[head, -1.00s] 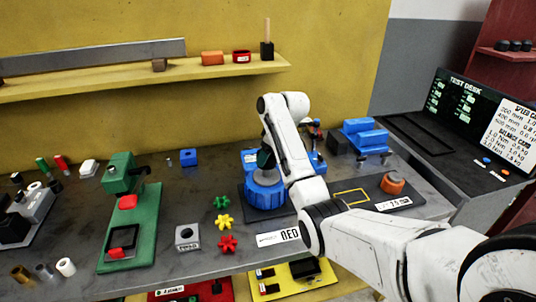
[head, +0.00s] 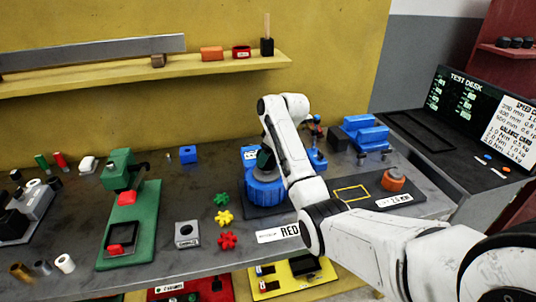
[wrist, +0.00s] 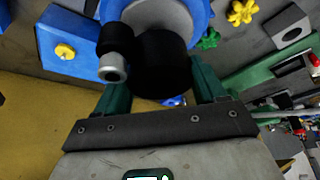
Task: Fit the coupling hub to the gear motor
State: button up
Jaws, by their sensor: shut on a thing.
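In the wrist view, my gripper (wrist: 163,88) has its two green fingers closed on either side of a wide black cylinder (wrist: 162,60), which I take to be the coupling hub. A smaller black cylinder with a grey hollow end (wrist: 114,62) stands close to its left; I cannot tell whether they touch. Behind both is a round pale face with a blue rim (wrist: 193,12), part of the blue positioner. In the head view, my gripper (head: 265,162) is over the ribbed blue drum (head: 266,192) of the positioner. My arm hides part of it. I cannot clearly identify the gear motor.
A green fixture (head: 135,222) stands to the left. Green, yellow and red star-shaped pieces (head: 226,218) and a grey block (head: 187,234) lie in front of the drum. A yellow shelf (head: 130,73) runs above.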

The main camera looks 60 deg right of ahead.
jog(key=shift+f+b, duration=0.7)
jog(key=shift+f, duration=0.75)
jog(key=o, duration=1.7)
jog(key=shift+f, duration=0.15)
jog(key=b+v, duration=0.1)
jog(key=v, duration=1)
jog(key=shift+b, duration=0.3)
jog(key=shift+w, duration=0.1)
